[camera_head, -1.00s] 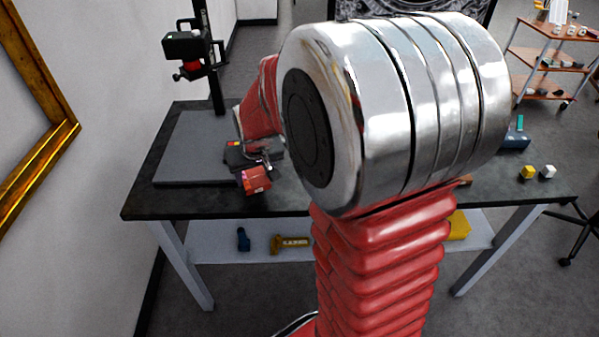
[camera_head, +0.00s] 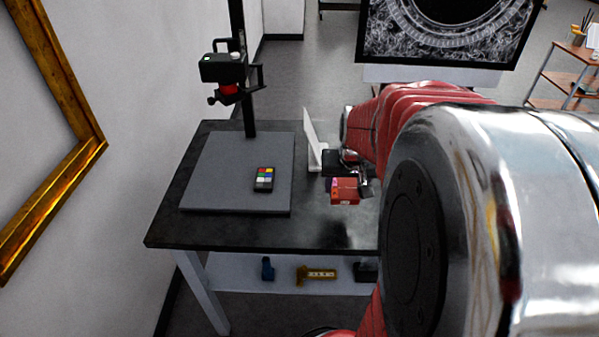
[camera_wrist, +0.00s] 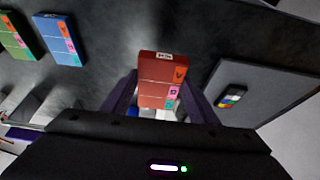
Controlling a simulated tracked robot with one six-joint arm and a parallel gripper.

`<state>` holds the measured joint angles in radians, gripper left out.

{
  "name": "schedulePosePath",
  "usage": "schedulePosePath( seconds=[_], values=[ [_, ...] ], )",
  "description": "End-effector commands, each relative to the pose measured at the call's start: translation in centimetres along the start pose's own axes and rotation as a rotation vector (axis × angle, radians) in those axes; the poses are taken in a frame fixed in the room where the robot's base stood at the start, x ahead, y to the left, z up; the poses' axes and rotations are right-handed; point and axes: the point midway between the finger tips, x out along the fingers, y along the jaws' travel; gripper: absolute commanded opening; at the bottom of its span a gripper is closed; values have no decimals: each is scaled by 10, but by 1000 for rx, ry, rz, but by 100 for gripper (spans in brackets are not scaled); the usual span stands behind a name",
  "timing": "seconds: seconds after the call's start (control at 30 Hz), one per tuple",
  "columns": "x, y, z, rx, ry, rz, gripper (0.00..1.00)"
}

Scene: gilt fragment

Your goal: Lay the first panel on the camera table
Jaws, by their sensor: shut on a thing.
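My gripper (camera_head: 352,184) is shut on a small red panel (camera_head: 344,192), right of the grey board on the dark table (camera_head: 215,232). In the wrist view, the red panel (camera_wrist: 158,82) sits between the two dark fingers of my gripper (camera_wrist: 157,100), with orange, pink and green tags along one side. Whether it touches the tabletop I cannot tell. The grey board (camera_head: 225,165) lies under a black camera (camera_head: 224,68) on an upright post. A colour card (camera_head: 264,180) lies on the board. In the wrist view, a blue panel (camera_wrist: 60,38) and a green panel (camera_wrist: 17,36) lie apart at the left.
A white upright plate (camera_head: 312,140) stands between the board and my gripper. A gilt frame (camera_head: 75,160) hangs on the left wall. A large screen (camera_head: 445,35) stands behind. A lower shelf holds a yellow tool (camera_head: 316,275). Most of the board is bare.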

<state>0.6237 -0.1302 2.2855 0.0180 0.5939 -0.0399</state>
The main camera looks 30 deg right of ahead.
Motion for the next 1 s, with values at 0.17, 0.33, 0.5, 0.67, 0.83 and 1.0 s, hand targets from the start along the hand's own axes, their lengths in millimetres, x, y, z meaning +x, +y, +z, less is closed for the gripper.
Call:
schedulePosePath(
  seconds=[0.17,0.33,0.5,0.67,0.83,1.0],
  values=[
    [7,1,3,2,-2,1,30],
    [31,1,14,2,-5,1,30],
    [53,1,22,2,-1,2,30],
    [58,2,23,3,1,2,30],
    [58,2,23,3,1,2,30],
    [65,2,27,4,-2,2,30]
  ],
)
